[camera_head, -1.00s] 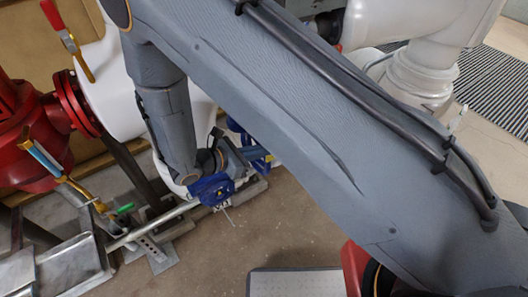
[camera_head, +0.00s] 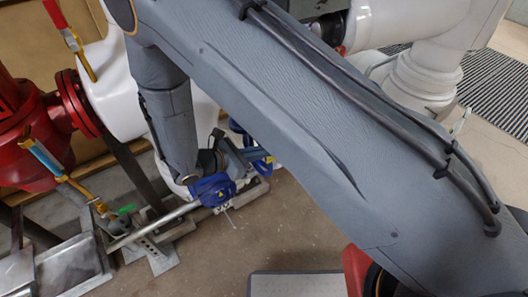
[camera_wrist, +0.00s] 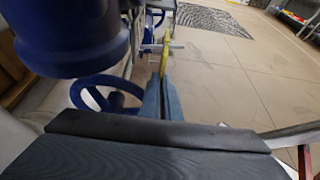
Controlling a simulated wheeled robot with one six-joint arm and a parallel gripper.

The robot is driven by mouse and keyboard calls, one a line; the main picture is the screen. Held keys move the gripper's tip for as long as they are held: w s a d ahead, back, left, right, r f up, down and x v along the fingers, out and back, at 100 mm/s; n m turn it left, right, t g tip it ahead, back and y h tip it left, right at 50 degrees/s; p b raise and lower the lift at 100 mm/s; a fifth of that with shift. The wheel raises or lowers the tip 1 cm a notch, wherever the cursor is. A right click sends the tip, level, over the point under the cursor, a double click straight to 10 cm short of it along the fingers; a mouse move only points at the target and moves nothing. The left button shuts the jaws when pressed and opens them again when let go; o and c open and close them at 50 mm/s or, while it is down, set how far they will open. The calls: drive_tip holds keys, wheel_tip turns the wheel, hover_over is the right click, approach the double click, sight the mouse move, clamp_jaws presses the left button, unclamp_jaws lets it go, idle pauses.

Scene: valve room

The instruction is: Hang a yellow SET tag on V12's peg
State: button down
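In the wrist view, my gripper (camera_wrist: 163,100) shows its two blue-grey fingers close together, pinching the lower end of a narrow yellow piece (camera_wrist: 165,54), seen almost edge-on. It looks like a yellow tag; any lettering is not readable. A thin grey crossbar (camera_wrist: 150,46), possibly a peg, lies at the yellow piece's height; I cannot tell whether they touch. A large blue valve body (camera_wrist: 70,35) and blue handwheel (camera_wrist: 100,100) stand left of the fingers. No V12 label is readable. In the head view, my arm hides most of the gripper area.
In the head view, red piping (camera_head: 35,115) with a yellow-handled lever stands at left, above a metal tray (camera_head: 75,265). A silver bar (camera_head: 155,227) runs above the floor. White pipework (camera_head: 425,75) stands at upper right. Open floor lies right of the fingers in the wrist view.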

drive_tip(key=shift+w+a+f, duration=0.1)
drive_tip(key=shift+f, duration=0.1)
idle(0.4)
idle(0.3)
drive_tip(key=c, duration=1.9)
unclamp_jaws()
